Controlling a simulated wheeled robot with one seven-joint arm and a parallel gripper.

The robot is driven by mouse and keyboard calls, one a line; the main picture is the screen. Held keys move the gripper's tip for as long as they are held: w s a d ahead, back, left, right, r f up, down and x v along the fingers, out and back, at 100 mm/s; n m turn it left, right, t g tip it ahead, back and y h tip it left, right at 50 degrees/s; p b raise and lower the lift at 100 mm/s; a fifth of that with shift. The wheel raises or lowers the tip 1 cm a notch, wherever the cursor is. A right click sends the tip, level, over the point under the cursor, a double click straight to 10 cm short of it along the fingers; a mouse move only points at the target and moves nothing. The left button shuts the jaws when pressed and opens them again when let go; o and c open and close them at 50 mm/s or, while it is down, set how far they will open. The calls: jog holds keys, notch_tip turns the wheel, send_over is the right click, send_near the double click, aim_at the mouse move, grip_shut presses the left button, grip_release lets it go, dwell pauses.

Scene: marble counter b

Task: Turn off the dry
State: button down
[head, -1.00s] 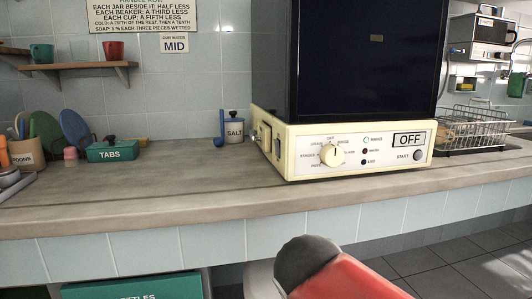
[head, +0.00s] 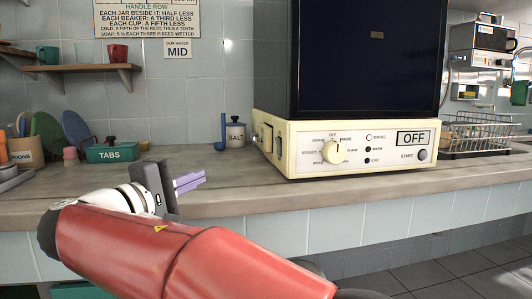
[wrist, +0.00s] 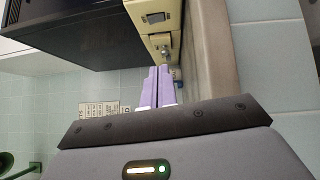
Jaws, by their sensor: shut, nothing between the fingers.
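The machine (head: 365,60) has a dark door above a cream control panel (head: 300,165). A round cream knob (head: 336,152) is on the panel, its mark pointing roughly up toward the OFF label. The display (head: 413,138) reads OFF, with a grey START button (head: 423,155) below it. A column of small round lamps (head: 368,149) sits between knob and display; none looks brightly lit. My gripper (head: 190,181) is in front of the counter, left of the panel and apart from it, its purple fingers together and empty.
A salt jar (head: 235,133) and blue ladle (head: 223,128) stand left of the machine. A green TABS box (head: 112,151) is farther left. A wire rack (head: 478,135) stands right. The counter in front of the machine is clear.

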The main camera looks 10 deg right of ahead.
jog(key=shift+a+r, duration=0.25)
jog(key=shift+a, duration=0.25)
send_near(278, 147)
jog(key=w, duration=0.6)
jog(key=shift+w+d+r+p, duration=0.1)
jog(key=shift+w+r+p, duration=0.2)
jog(key=shift+w+r, duration=0.1)
jog(key=shift+s+d+r, duration=0.1)
jog(key=shift+d, duration=1.8)
